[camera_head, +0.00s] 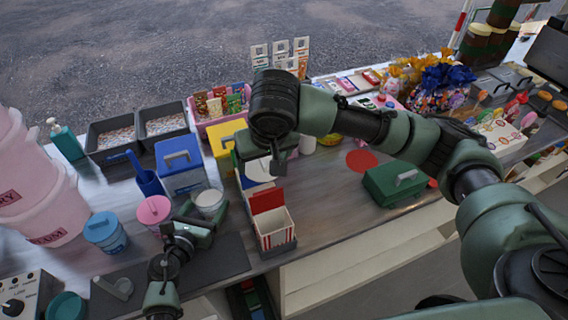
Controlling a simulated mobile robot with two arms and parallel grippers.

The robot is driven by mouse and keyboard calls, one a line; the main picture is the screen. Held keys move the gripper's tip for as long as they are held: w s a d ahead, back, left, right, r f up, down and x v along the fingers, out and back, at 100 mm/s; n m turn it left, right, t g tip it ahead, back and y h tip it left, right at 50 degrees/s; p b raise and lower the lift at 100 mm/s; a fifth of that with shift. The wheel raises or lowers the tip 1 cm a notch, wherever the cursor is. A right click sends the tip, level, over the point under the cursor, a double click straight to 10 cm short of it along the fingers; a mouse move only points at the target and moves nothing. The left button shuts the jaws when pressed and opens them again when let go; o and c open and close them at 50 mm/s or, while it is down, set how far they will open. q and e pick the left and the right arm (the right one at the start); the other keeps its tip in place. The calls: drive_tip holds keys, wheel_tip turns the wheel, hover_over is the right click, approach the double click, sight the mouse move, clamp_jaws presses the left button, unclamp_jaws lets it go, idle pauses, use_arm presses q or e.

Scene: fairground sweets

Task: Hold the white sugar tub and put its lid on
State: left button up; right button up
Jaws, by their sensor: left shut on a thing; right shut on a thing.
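The white sugar tub (212,198) stands upright on the counter near the dark mat, with its round pale top facing up. My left gripper (203,222) is shut on the tub from its front side, and its fingers hide the tub's lower part. My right gripper (276,165) is up and to the right of the tub, pointing down. It is shut on a white disc, which looks like the lid (257,169). The lid is apart from the tub. The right wrist hides part of the area behind it.
A blue-lidded tub (103,229) and a pink-lidded tub (153,208) stand left of the sugar tub. A blue box (181,162) is behind it. A red-and-white striped box (275,235) stands to the right. A green case (394,184) lies further right.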

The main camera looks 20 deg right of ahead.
drive_tip(key=w+a+f, duration=0.3)
drive_tip(key=w+a, duration=0.1)
drive_tip(key=a, duration=0.3)
drive_tip(key=w+a+f, duration=0.2)
drive_tip(key=w+a, duration=0.2)
drive_tip(key=a, duration=0.3)
drive_tip(key=shift+f, duration=3.3)
drive_tip(key=shift+s+f, duration=0.15)
drive_tip(key=o, duration=1.3)
drive_tip(key=shift+r, duration=3)
